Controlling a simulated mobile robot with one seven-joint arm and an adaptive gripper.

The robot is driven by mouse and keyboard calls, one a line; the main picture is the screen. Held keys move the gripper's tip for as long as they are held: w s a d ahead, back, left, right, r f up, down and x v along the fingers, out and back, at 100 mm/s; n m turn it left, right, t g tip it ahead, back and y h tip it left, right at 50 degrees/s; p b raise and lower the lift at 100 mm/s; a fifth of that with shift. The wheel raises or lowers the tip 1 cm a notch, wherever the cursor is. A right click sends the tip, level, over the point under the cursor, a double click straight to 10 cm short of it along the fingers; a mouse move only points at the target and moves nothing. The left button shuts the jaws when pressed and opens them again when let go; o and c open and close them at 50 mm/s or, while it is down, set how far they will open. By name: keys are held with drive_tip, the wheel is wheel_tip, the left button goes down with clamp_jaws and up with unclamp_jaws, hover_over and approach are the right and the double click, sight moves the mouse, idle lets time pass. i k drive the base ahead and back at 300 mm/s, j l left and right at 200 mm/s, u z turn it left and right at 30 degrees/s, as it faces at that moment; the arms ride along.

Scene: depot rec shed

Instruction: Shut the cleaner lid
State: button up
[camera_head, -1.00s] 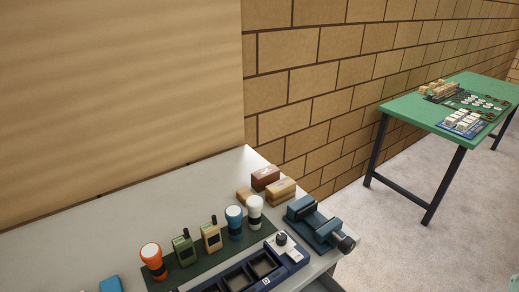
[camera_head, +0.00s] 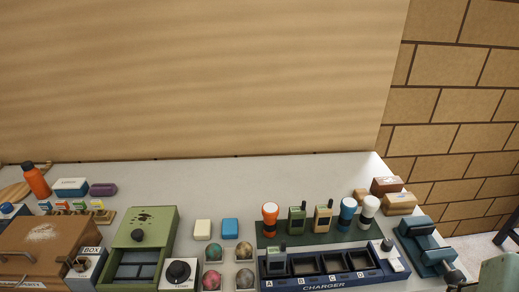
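No label that I can read marks the cleaner, so I cannot tell which thing it is. A green box (camera_head: 168,216) stands at the front left of the bench. My gripper is not in view.
A pale bench (camera_head: 235,180) runs along a board wall. Right of the green box are a black dial (camera_head: 178,271), several balls in white holders, a charger (camera_head: 320,272) and a blue vise (camera_head: 425,243).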

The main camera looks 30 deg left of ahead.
sight(141, 227)
drive_tip(key=u, duration=2.4)
drive_tip(key=j, duration=0.25)
drive_tip(key=i+j, duration=0.15)
drive_tip(key=j+z, duration=0.05)
drive_tip(key=j, duration=0.05)
